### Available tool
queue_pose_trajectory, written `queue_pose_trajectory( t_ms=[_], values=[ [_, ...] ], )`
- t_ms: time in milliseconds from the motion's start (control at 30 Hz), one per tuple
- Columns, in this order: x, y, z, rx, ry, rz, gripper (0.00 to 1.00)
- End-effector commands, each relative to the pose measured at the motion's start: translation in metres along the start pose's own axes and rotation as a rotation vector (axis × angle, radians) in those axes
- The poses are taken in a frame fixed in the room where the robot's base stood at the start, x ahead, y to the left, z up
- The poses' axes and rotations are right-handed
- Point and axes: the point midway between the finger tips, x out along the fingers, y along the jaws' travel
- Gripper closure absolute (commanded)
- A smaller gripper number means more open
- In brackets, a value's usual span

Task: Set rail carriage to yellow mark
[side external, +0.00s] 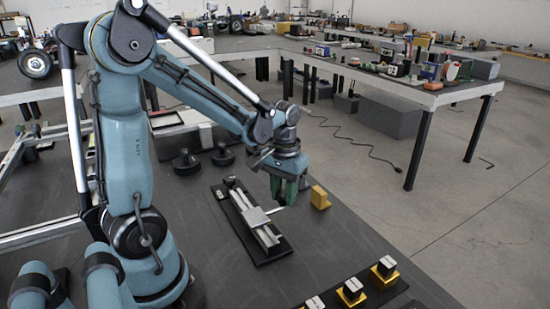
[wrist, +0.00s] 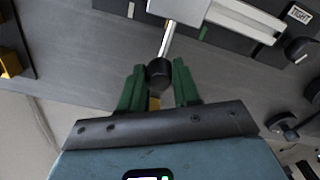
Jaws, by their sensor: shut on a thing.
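The rail carriage (side external: 257,216) is a silver block on a pale rail over a black base (side external: 272,250); it also shows at the top of the wrist view (wrist: 180,8). A metal rod (wrist: 167,40) runs from it to a round black knob (wrist: 159,73). My gripper (side external: 290,190) is shut on this knob, with green fingers on both sides in the wrist view (wrist: 158,85). Small marks lie along the base. A yellowish one (wrist: 168,22) appears beside the rod, partly hidden, and a green one (wrist: 203,34) is to its right.
A yellow block (side external: 320,197) stands just right of my gripper. A black knob (wrist: 300,48) sits by a "TIGHT" label (wrist: 299,14) at the rail's end. Several yellow-based black blocks (side external: 351,291) line the front edge. Two dark round pieces (side external: 186,162) stand behind the rail.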

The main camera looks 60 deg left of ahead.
Motion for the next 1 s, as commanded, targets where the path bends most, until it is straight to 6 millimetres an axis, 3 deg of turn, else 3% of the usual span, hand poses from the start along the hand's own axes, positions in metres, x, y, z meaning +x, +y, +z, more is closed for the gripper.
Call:
queue_pose_trajectory(
  t_ms=[133, 167, 300, 733, 1000],
  values=[
    [0.0, 0.0, -0.001, 0.001, 0.004, -0.001, 1.0],
    [0.0, 0.0, -0.001, 0.001, 0.004, -0.001, 0.64],
    [0.0, 0.0, 0.0, 0.001, 0.003, -0.001, 0.43],
    [-0.006, 0.0, 0.0, 0.001, 0.001, 0.0, 0.43],
    [-0.041, 0.0, 0.0, 0.001, 0.002, -0.001, 0.43]
  ],
)
